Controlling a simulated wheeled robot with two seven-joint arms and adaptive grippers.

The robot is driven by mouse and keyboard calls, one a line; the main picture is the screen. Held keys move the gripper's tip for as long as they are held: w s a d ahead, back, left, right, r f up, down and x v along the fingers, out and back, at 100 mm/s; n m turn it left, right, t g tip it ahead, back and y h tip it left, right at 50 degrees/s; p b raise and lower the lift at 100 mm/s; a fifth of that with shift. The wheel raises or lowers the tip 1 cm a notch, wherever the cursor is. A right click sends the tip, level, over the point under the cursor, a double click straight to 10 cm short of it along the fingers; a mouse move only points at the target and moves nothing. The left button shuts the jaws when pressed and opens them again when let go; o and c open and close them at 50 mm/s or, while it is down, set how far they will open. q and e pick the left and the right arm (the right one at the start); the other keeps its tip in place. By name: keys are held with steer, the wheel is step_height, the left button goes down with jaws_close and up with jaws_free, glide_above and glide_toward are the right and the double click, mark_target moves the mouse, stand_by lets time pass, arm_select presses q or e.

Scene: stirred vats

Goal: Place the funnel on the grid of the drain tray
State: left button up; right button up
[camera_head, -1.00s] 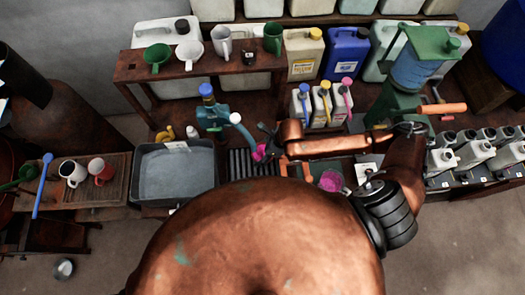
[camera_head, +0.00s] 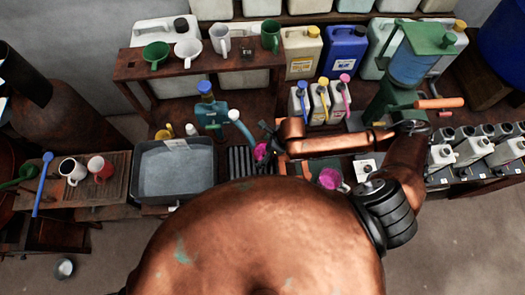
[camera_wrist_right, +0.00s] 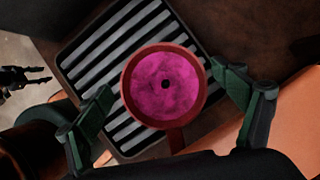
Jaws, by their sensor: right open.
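My right gripper (camera_wrist_right: 162,92) is open, with one green finger on each side of the funnel and gaps between. A dark pronged shape at the wrist view's left edge looks like my left gripper (camera_wrist_right: 28,78).
A grey basin (camera_head: 175,172) stands left of the grid. A pink-filled vessel (camera_head: 330,179) is to the right, below my arm. Small jugs (camera_head: 320,102) and a green-blue dispenser (camera_head: 405,75) stand behind. A shelf holds green and white funnels (camera_head: 156,55).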

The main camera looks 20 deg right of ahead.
steer(key=v, duration=1.1)
steer(key=shift+r, duration=0.25)
steer(key=shift+p, duration=0.35)
